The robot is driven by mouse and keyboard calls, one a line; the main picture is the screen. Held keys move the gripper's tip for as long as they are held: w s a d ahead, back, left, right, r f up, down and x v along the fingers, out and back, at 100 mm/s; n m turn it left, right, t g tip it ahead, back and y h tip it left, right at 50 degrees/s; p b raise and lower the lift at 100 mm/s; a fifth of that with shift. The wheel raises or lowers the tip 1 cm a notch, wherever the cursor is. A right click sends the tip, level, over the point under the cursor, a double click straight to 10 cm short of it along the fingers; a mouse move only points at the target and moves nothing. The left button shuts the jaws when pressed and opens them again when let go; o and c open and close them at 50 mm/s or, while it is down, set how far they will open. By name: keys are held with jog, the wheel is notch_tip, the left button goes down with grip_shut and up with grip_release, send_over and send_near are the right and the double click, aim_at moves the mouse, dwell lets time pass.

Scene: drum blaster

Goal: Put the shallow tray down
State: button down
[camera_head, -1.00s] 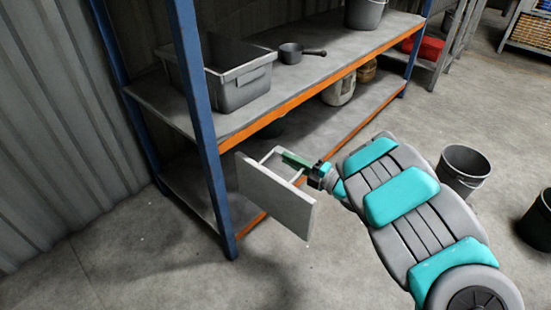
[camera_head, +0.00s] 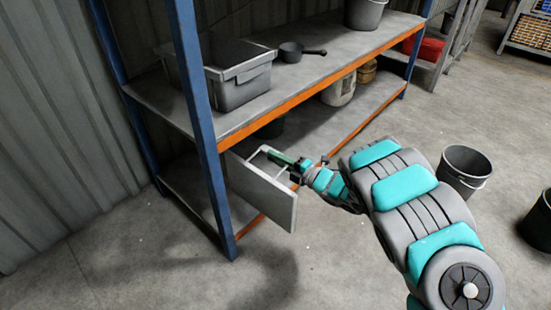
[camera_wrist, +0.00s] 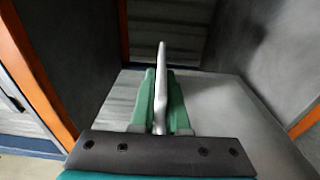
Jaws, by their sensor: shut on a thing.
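The shallow tray is a light grey flat piece (camera_head: 262,190) with a raised handle on one side. It is tilted steeply, nearly on edge, at the front of the shelf's lower level, beside the blue post. My gripper (camera_head: 277,157) is shut on the tray's handle. In the wrist view the green fingers of my gripper (camera_wrist: 161,105) are closed around the pale handle bar, and the flat face of the tray (camera_wrist: 215,100) lies beyond. I cannot tell whether the tray touches the shelf.
The shelf unit has blue posts (camera_head: 197,110) and orange beams (camera_head: 290,102). A grey bin (camera_head: 240,90) and a saucepan (camera_head: 291,53) stand on its upper board. A white jug (camera_head: 338,93) is below. A dark bucket (camera_head: 463,172) stands on the floor at right. Front floor is clear.

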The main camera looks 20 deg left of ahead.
jog(key=shift+r, duration=0.1)
jog(key=c, duration=0.9)
grip_release()
jog(key=v, duration=1.2)
jog(key=shift+p, duration=0.35)
